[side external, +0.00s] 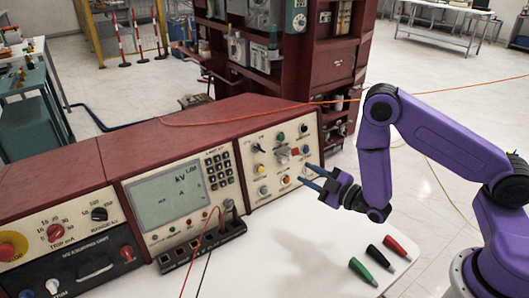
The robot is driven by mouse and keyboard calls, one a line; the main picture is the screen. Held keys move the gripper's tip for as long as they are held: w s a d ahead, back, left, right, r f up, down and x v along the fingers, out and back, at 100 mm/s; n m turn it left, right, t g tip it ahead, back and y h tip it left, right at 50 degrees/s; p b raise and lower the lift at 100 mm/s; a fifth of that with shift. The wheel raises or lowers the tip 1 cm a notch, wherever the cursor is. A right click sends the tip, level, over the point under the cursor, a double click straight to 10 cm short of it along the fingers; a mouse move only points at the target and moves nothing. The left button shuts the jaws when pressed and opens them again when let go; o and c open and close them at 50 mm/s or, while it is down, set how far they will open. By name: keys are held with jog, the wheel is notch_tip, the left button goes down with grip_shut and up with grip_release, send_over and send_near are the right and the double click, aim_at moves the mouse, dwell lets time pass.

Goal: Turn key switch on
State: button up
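The right-hand control panel (272,170) is a cream face in a dark red cabinet, with several coloured buttons and knobs. A small control with a red part (295,151) sits near the middle right of this face; I cannot tell for sure which control is the key switch. My gripper (304,173) is in front of the panel's lower right, with its two blue-grey fingers pointing left at the face. The fingers are apart with nothing visible between them. The tips look close to the panel, but I cannot tell whether they touch it.
A display and keypad panel (165,196) stands left of the control panel, with a terminal block (203,246) and red and black cables below. Green, black and red connectors (380,257) lie on the white table (310,265). An orange cable (240,119) runs over the cabinet top.

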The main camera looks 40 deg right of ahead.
aim_at(264, 151)
jog(key=x, duration=1.6)
jog(key=shift+w+a, duration=0.2)
jog(key=shift+w, duration=0.1)
grip_shut()
